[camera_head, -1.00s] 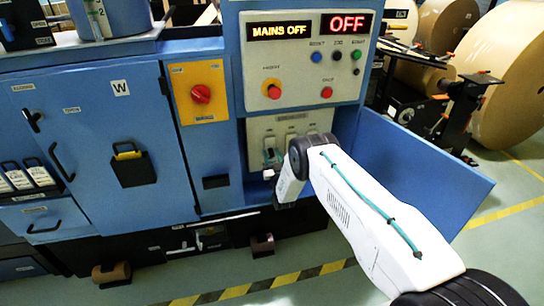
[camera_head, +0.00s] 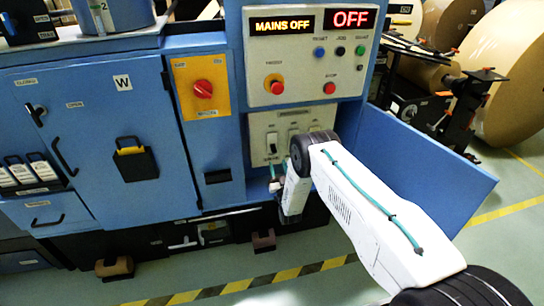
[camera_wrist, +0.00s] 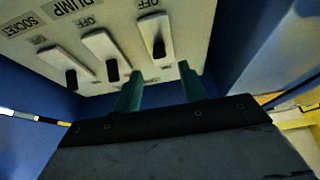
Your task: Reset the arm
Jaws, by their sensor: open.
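My gripper (camera_wrist: 160,76) is open, with two green fingers apart and nothing visible between them. In the wrist view its fingertips are just below a pale switch panel (camera_wrist: 125,15). A right switch (camera_wrist: 157,35), a middle switch (camera_wrist: 103,45) and a left switch (camera_wrist: 65,62) show there, with black tips and "OFF" lettering near them. In the head view the panel (camera_head: 258,124) is on the blue machine, with its left switch (camera_head: 272,144) in sight. My wrist hangs below it and my white arm hides part of its right side.
A control box above (camera_head: 300,60) reads "MAINS OFF" and "OFF". An open blue door (camera_head: 425,165) stands right of my arm. A red rotary knob (camera_head: 203,89) is left of the panel. Paper rolls (camera_head: 515,75) stand at the back right.

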